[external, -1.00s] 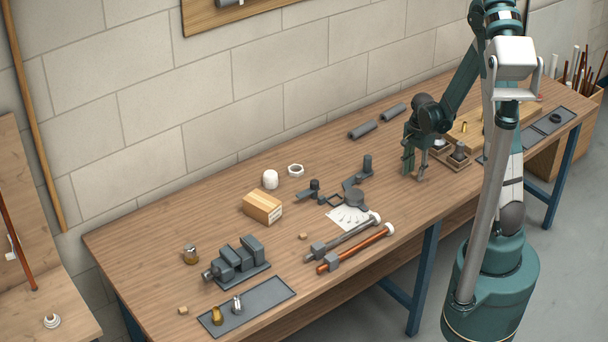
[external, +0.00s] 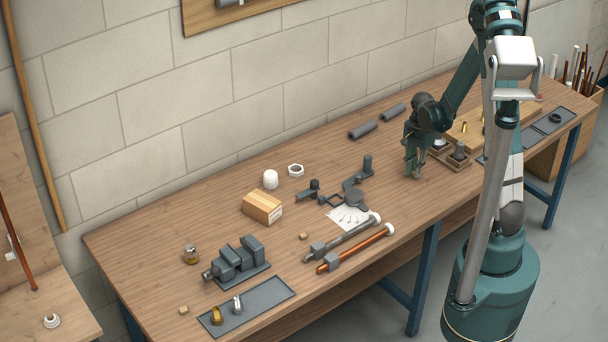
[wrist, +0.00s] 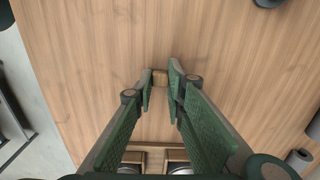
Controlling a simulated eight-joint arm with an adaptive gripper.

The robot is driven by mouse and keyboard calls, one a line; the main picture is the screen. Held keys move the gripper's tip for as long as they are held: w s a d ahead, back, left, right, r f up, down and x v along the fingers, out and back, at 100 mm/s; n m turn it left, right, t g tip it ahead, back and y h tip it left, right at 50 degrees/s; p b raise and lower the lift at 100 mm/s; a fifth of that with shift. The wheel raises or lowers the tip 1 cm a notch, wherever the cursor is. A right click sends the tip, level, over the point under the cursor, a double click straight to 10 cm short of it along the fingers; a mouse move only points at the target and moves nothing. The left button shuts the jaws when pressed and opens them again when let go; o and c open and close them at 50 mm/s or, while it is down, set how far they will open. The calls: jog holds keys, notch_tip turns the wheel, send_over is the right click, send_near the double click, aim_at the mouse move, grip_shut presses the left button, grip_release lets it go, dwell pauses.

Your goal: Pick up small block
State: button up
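My gripper (external: 413,174) points down at the tabletop on the right half of the bench, beside a wooden tray. Two other small wooden blocks lie on the bench: one near the pipes (external: 303,236) and one at the front left (external: 183,310).
A wooden tray (external: 446,163) with dark fittings stands just right of my gripper. A jointed dark tool (external: 355,198) and a white paper sheet (external: 343,222) lie to its left. Two grey cylinders (external: 362,129) lie behind. Bare wood surrounds the fingertips.

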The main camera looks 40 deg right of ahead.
notch_tip(320, 180, up, 10)
jog(key=p, duration=0.1)
jog(key=shift+f, duration=0.2)
dwell(0.4)
dwell(0.9)
jog(key=w+a+r+n+p, duration=0.1)
jog(key=w+a+r+n, duration=0.15)
jog(key=w+a, duration=0.45)
jog(key=w+a+r+n+p, duration=0.1)
jog(key=w+a+n+p, duration=0.2)
jog(key=a, duration=0.8)
jog(key=w+a+r+n, duration=0.1)
jog(key=w+a+n, duration=0.4)
jog(key=a, duration=0.4)
jog(key=a+r+n+p, duration=0.1)
jog(key=a+n, duration=0.2)
jog(key=a, duration=1.2)
jog(key=w+a+r+n+p, duration=0.1)
jog(key=a+n, duration=0.3)
jog(key=a, duration=1.2)
jog(key=shift+a+r+p, duration=0.3)
jog(key=shift+r+p, duration=0.05)
jog(key=shift+r, duration=0.05)
